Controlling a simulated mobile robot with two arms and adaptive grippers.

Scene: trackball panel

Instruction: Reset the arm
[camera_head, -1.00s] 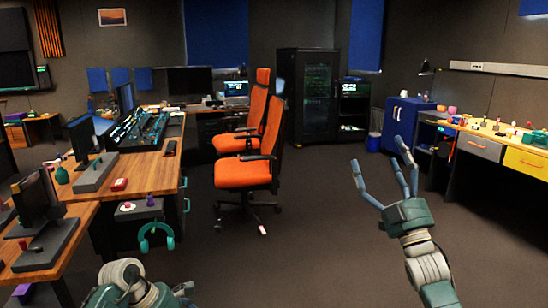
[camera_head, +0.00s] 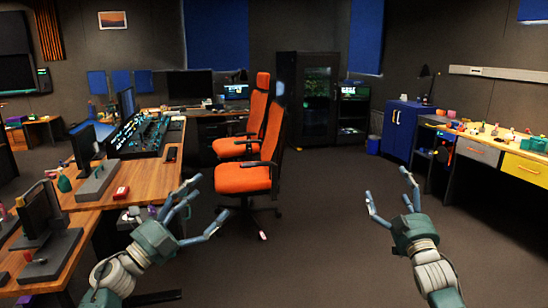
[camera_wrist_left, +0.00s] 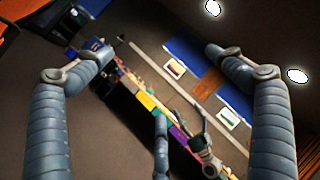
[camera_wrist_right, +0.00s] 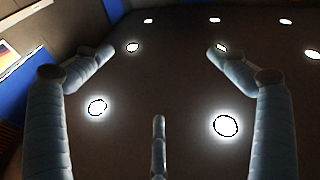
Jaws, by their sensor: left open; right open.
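My left gripper (camera_head: 208,207) is raised in front of the wooden desk, in the lower left of the head view. Its fingers are spread and empty. In the left wrist view its fingers (camera_wrist_left: 160,62) are wide apart with nothing between them. My right gripper (camera_head: 388,193) is held up over the open floor at the right, with spread, empty fingers. In the right wrist view its fingers (camera_wrist_right: 163,58) are apart, with only the ceiling and its lights beyond. Neither gripper appears to hold anything.
The wooden desk (camera_head: 140,181) at the left carries monitors, a control panel (camera_head: 145,137) and a red device (camera_head: 121,192). Orange chairs (camera_head: 244,178) stand beside it. A blue cabinet (camera_head: 402,131) and a workbench (camera_head: 471,146) are at the right. The middle floor is clear.

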